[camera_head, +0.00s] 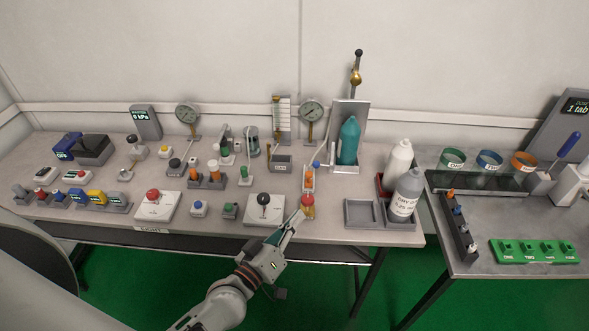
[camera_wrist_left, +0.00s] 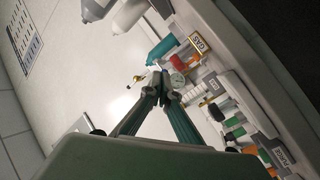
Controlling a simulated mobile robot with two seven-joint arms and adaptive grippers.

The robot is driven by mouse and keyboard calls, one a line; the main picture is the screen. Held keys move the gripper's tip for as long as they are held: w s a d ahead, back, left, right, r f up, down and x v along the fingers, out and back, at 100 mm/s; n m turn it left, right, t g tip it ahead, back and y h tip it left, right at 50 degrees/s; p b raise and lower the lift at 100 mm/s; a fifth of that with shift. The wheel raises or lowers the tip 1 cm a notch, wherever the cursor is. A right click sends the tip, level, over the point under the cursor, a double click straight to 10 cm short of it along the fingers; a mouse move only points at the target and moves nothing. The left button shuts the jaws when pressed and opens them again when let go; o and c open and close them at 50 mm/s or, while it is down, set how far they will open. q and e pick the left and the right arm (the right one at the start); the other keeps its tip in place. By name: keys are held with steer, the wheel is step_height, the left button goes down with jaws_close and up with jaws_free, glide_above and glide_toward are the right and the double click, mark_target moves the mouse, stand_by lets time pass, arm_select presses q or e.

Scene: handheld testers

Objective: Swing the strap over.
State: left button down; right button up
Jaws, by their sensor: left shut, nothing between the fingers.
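My left gripper (camera_head: 297,222) reaches up from the bottom of the head view to the front edge of the table. It is shut and empty. In the wrist view its fingertips (camera_wrist_left: 164,78) meet. A small fixture with a red and yellow end (camera_head: 308,206) is right at the fingertips in the head view; I cannot tell whether they touch. Behind it stands a pale holder with an orange part (camera_head: 308,180). No strap can be made out for certain. My right gripper is not in view.
A black-knobbed white box (camera_head: 264,209) stands left of the gripper and an empty grey tray (camera_head: 362,213) right. A grey bottle (camera_head: 405,195), white bottle (camera_head: 398,160) and teal bottle (camera_head: 348,140) stand beyond. Several small testers crowd the table leftward.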

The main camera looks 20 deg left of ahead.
arm_select(q)
steer(key=w+a+r+n+t+y+b, duration=0.2)
steer(key=w+a+r+n+y, duration=0.25)
steer(key=w+n, duration=0.35)
steer(key=w+d+f+n+b, duration=0.1)
steer(key=w+d+n, duration=0.1)
steer(key=w, duration=0.6)
steer(key=shift+w+y, duration=0.3)
steer(key=shift+y, duration=0.15)
steer(key=shift+f, duration=0.1)
